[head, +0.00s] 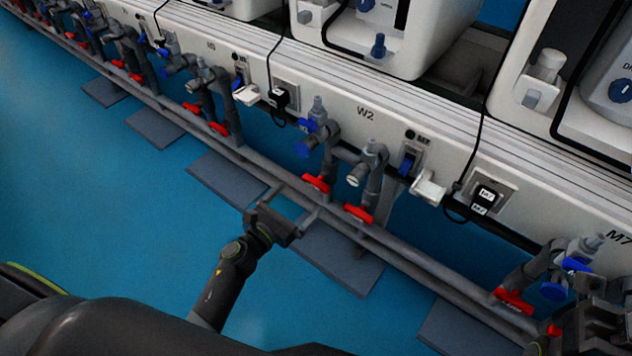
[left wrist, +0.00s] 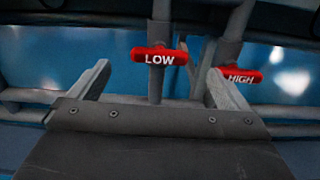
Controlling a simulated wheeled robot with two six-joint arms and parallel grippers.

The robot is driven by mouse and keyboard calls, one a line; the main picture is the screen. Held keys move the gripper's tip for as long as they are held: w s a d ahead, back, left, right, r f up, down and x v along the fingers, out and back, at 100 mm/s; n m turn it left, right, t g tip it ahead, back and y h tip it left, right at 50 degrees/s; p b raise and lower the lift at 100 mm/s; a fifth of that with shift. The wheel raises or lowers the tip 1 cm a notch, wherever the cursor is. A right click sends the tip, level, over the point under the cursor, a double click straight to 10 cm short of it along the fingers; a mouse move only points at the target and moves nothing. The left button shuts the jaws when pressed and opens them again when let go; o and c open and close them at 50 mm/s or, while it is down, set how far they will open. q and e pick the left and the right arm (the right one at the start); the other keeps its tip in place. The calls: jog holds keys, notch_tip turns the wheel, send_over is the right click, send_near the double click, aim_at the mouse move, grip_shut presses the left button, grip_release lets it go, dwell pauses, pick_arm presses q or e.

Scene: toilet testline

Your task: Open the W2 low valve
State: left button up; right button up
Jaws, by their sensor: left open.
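The W2 low valve (head: 316,183) has a red bar handle on a grey vertical pipe, below the W2 label on the white panel. In the left wrist view the red handle marked LOW (left wrist: 159,56) lies crosswise to its pipe. My left gripper (head: 297,201) is open and empty, just in front of and below this handle. In the left wrist view the handle shows between the two fingers of my left gripper (left wrist: 160,76), beyond the tips and apart from them. My right gripper is not in view.
The red handle marked HIGH (left wrist: 237,76) is close on the right, near the right finger; it also shows in the head view (head: 358,213). Blue knobs (head: 303,150) sit above the low valve. A long grey rail (head: 400,262) runs below the valves. The blue floor (head: 120,210) is clear on the left.

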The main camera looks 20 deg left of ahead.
aim_at(313, 184)
pick_arm(q)
jog(key=b+x, duration=0.1)
jog(key=x, duration=0.6)
jog(key=shift+w+f, duration=0.1)
jog(key=shift+w, duration=0.05)
jog(key=shift+w+d, duration=0.2)
jog(key=shift+w, duration=0.25)
jog(key=c, duration=1)
